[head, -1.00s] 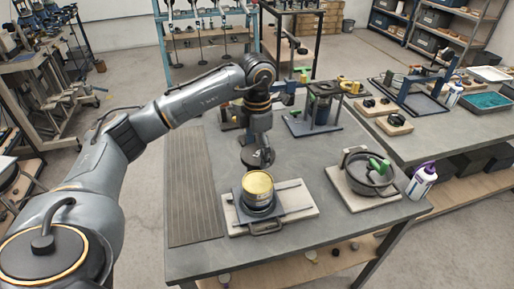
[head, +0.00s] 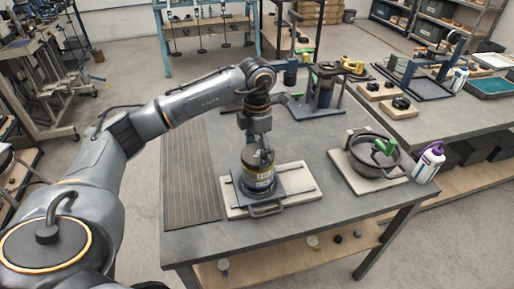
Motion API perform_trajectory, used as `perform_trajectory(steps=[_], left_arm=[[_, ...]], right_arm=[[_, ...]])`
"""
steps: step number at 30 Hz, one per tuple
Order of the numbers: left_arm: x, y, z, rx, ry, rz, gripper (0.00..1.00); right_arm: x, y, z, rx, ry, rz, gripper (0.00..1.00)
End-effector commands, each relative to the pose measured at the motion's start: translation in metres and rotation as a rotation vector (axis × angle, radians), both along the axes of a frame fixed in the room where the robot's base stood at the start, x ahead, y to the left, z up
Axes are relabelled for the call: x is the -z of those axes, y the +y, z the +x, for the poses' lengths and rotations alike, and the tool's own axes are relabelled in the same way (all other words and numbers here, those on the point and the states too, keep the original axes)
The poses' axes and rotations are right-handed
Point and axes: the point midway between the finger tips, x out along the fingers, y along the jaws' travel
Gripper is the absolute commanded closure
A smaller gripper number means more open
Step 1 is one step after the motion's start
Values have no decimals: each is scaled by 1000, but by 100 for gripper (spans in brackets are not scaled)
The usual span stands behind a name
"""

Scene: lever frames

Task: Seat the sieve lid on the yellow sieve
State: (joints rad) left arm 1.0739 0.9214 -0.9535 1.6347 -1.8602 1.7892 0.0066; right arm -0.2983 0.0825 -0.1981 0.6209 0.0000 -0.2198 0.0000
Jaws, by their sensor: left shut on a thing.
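The yellow sieve (head: 259,182) stands upright on a dark square plate over a pale board near the front of the table. My left gripper (head: 259,154) points down right above it and is shut on the sieve lid (head: 256,162), a dark round disc. The lid covers the sieve's top opening. I cannot tell whether it touches the rim all round or is a little raised. The fingertips are small and partly merged with the dark lid. My right gripper is not in view.
A dark pan (head: 375,158) on a board stands to the right, with a white and purple bottle (head: 428,162) beside it. A dark press-like stand (head: 322,92) is behind. A ribbed mat (head: 190,172) lies on the left. The table's front edge is close.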

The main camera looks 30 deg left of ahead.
Motion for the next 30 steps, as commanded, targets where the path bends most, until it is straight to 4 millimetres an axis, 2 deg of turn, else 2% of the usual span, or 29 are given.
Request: perform_trajectory(steps=[27,28,30], left_arm=[[8,0,0,0,0,0,53],[8,0,0,0,0,0,12],[7,0,0,0,0,0,0]], right_arm=[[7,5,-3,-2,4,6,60],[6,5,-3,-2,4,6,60],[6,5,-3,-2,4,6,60]])
